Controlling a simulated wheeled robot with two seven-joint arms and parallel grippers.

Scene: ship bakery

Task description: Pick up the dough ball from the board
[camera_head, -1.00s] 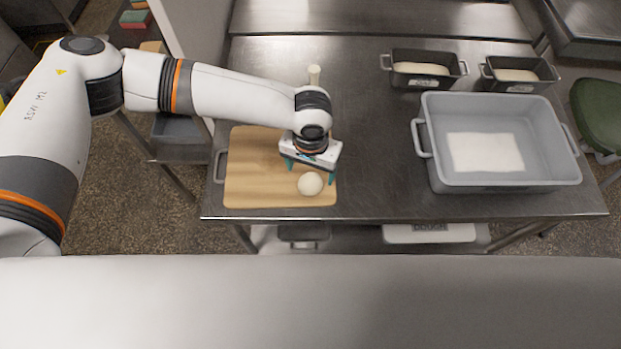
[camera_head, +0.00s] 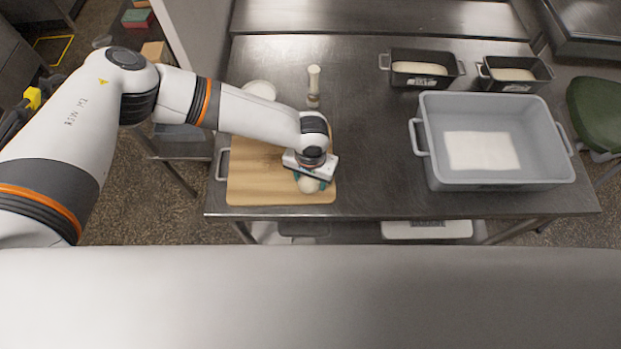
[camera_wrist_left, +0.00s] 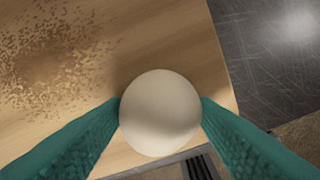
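The pale, round dough ball (camera_head: 309,186) is at the front right part of the wooden board (camera_head: 255,185). My left gripper (camera_head: 312,182) is over it, pointing down, with its teal fingers on either side. In the left wrist view the dough ball (camera_wrist_left: 160,112) fills the space between the two fingertips (camera_wrist_left: 160,105), and both appear to touch its sides. The gripper looks shut on it. I cannot tell whether the ball rests on the board or is slightly raised. My right gripper is not in view.
A grey tub (camera_head: 500,180) with a white patch on its floor stands on the right of the steel table (camera_head: 370,140). Two dark loaf tins (camera_head: 428,82) with dough are behind it. A small upright cream-topped object (camera_head: 313,85) and a white rounded item (camera_head: 260,90) stand behind the board.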

